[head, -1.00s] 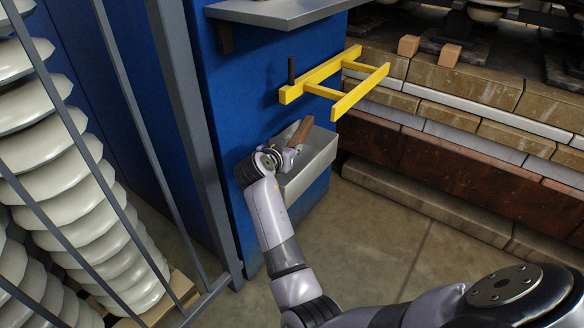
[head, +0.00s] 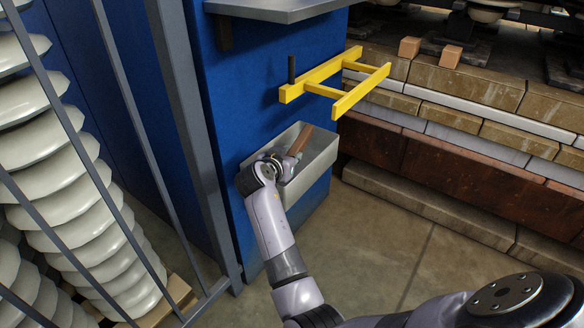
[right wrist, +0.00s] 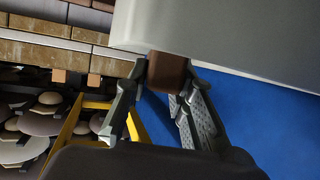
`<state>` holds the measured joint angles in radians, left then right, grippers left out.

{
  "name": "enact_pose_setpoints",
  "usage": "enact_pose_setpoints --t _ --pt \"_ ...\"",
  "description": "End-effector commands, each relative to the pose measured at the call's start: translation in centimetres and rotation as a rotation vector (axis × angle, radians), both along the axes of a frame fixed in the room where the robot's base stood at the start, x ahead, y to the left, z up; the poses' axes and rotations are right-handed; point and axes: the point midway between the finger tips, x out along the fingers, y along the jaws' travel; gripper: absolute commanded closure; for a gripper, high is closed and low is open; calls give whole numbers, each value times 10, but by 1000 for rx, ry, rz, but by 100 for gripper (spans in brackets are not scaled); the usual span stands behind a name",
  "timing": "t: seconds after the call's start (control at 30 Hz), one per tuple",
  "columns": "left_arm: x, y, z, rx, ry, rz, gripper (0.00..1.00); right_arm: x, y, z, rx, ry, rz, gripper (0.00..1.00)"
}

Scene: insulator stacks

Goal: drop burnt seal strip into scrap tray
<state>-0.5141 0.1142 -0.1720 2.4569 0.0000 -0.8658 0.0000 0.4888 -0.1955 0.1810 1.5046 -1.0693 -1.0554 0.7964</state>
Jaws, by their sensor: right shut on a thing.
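The burnt seal strip is a brown bar (head: 301,143) at the end of my right arm in the head view. My right gripper (head: 287,160) is shut on it, over the mouth of the scrap tray. The scrap tray is an open grey metal box (head: 315,163) fixed to the blue panel. In the right wrist view the strip's brown end (right wrist: 168,72) sits between the two fingertips, close to the grey tray wall (right wrist: 235,35). The gripper and strip hide part of the tray's inside. My left gripper is not in view.
A yellow rack (head: 325,80) sticks out from the panel above the tray. A grey shelf (head: 275,10) is higher up. Barred metal framing (head: 190,130) and stacked white insulators (head: 75,190) stand to the left. Stone-like ledges (head: 470,135) lie to the right.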

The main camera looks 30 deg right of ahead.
Motion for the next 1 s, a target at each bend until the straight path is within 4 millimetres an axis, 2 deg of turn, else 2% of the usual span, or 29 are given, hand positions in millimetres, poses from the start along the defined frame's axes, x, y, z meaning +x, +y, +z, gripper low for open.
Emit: enact_pose_setpoints --t 0.27,0.3,0.6,0.9,1.0 --pt "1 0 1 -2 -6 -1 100 0 0 0 -1 -1 0 100" --pt "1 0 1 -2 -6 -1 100 0 0 0 -1 -1 0 75" --pt "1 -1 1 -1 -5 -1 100 0 0 0 0 0 0 55" --pt "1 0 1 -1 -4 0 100 0 0 0 1 1 0 54" --pt "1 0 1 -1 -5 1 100 0 0 6 1 -1 -1 54"
